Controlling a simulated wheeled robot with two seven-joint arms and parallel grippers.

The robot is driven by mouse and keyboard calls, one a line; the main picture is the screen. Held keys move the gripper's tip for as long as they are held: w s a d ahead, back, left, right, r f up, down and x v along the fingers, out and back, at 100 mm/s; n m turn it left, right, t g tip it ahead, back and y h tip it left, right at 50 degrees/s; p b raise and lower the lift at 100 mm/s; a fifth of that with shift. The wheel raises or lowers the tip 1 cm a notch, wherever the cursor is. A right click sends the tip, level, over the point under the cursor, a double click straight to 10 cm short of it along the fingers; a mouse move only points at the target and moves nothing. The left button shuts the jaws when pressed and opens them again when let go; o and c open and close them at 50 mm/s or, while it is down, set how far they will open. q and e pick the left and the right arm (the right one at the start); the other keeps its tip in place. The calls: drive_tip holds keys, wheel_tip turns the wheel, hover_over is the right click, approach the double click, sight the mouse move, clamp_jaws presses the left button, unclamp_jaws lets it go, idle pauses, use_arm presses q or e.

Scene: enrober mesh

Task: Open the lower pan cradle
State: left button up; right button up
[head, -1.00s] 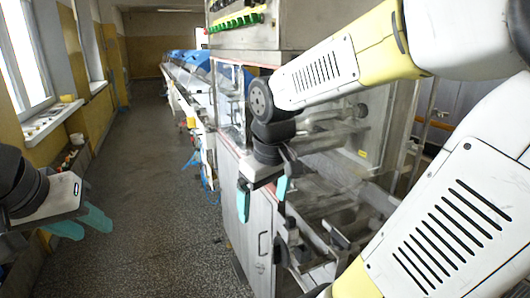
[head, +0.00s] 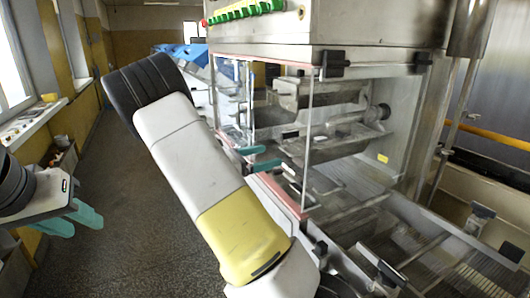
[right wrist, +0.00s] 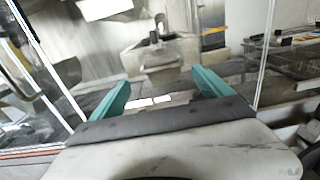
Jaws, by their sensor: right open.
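I cannot tell for certain which part is the lower pan cradle. A metal trough-shaped part with a small upright dark piece (right wrist: 155,50) is ahead of my right gripper in the right wrist view. My right gripper (right wrist: 162,90) is open, its two teal fingers apart with nothing held between them. In the head view its teal fingers (head: 258,158) show at the clear enclosure's left side, partly hidden behind my right arm. My left gripper (head: 75,222) hangs at the left over the floor, its teal fingers apart and empty, away from the machine.
The machine's clear enclosure (head: 276,95) has red-edged panels and metal parts inside. A wire mesh belt (head: 465,275) runs at the lower right. Green knobs (head: 245,10) line the top housing. The grey floor at left (head: 120,190) is free.

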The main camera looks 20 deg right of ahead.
sight(285, 151)
drive_tip(key=d, duration=0.7)
drive_tip(key=shift+w+d, duration=0.3)
drive_tip(key=shift+d, duration=0.05)
